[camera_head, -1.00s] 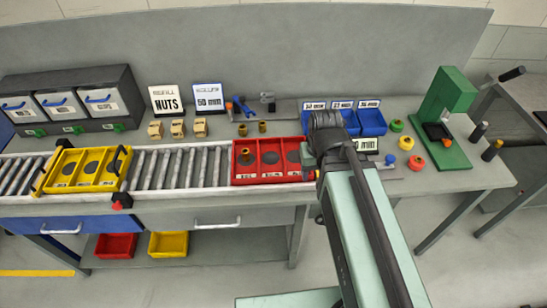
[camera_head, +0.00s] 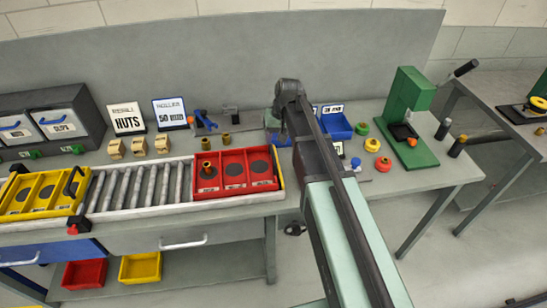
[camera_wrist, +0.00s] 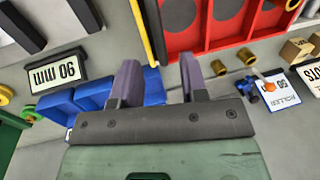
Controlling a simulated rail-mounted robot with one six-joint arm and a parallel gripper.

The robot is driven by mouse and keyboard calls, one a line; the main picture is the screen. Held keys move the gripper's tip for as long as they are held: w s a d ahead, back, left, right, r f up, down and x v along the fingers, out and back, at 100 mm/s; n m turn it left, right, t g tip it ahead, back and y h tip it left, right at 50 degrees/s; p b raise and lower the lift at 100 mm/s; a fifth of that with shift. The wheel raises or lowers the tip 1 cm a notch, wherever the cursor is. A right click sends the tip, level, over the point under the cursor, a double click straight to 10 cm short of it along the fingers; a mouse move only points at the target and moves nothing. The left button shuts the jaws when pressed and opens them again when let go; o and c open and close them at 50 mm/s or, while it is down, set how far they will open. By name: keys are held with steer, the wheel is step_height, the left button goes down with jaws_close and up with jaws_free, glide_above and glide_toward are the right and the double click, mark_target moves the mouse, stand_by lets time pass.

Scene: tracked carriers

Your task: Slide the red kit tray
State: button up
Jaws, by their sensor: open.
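The red kit tray (camera_head: 240,190) sits at the right end of the roller conveyor (camera_head: 140,192). It has three compartments with dark round recesses, and a brass piece (camera_head: 207,169) stands in the left one. In the wrist view the red tray (camera_wrist: 206,30) shows at the upper right, partly cut off. My gripper (camera_wrist: 160,78) is open and empty, its two fingers apart over the area beside the blue bins (camera_wrist: 90,97). It is not touching the tray. In the head view my arm hides the fingers.
A yellow kit tray (camera_head: 40,210) sits at the conveyor's left end. Blue bins (camera_head: 335,127) and a green press (camera_head: 412,105) stand to the right. Rollers between the trays are bare.

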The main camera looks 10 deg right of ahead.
mark_target(273, 151)
steer(key=f+b, duration=0.2)
steer(key=f, duration=0.1)
steer(key=f+b, duration=0.1)
steer(key=f, duration=0.1)
steer(key=shift+a+f, duration=0.1)
steer(key=shift+a, duration=0.3)
jaws_close()
